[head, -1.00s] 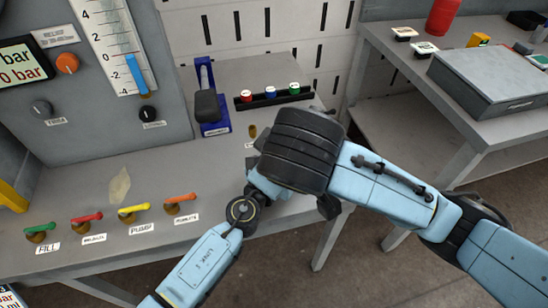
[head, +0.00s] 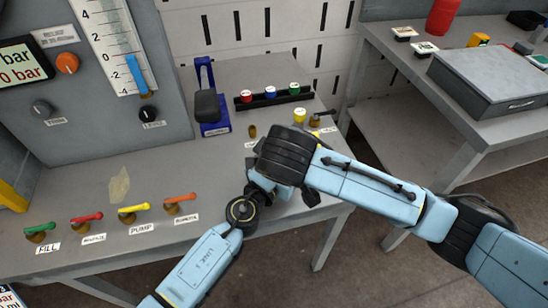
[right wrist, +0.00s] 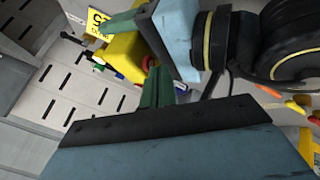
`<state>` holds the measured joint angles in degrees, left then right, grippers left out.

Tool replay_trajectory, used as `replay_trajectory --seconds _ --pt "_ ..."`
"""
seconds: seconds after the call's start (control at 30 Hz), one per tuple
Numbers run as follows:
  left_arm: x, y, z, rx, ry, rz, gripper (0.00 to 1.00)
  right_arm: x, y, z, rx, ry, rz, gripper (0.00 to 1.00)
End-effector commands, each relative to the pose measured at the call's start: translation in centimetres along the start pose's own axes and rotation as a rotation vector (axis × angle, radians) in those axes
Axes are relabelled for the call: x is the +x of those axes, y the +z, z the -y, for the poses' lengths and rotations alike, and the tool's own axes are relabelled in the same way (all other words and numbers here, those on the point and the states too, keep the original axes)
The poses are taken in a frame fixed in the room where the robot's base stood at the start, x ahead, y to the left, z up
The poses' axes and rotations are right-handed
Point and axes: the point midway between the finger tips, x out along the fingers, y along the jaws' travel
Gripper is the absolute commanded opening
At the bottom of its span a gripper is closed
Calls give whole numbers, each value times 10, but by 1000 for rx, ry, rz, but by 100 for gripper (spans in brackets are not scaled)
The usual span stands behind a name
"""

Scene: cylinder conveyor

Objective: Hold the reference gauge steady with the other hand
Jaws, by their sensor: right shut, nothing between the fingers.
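In the right wrist view my right gripper (right wrist: 155,86) shows a green finger on a dark bar and is shut, with nothing held. A yellow block (right wrist: 125,48) lies just beyond it, partly hidden; I cannot tell for sure that it is the reference gauge. My left gripper (right wrist: 128,22), a blue-grey hand with a green finger, is right beside the block and seems to touch it. Its grip is not clear. In the head view both hands are hidden under the arm links above the grey bench (head: 90,245).
A dark rack (head: 272,101) holds red, blue and green capped cylinders. A yellow-capped cylinder (head: 300,116) stands in front of it. A blue stand (head: 207,100) is to the left. Several coloured levers line the bench front. A grey case (head: 490,85) sits on the right table.

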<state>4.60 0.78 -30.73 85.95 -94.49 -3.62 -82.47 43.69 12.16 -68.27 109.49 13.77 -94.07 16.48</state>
Motion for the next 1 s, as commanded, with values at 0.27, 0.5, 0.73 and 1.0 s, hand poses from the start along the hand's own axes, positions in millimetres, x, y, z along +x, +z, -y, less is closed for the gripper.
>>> replay_trajectory --seconds 0.27,0.5,0.73,1.0 --pt "0 0 0 0 0 0 36 6 0 -12 3 1 2 0" --pt "0 0 1 0 -2 0 36 10 1 -19 3 7 5 0" --pt "-1 0 2 0 -3 -1 36 5 2 -21 5 12 6 0" --pt "-1 -2 0 0 1 -3 36 -36 -1 -18 2 3 -5 0"
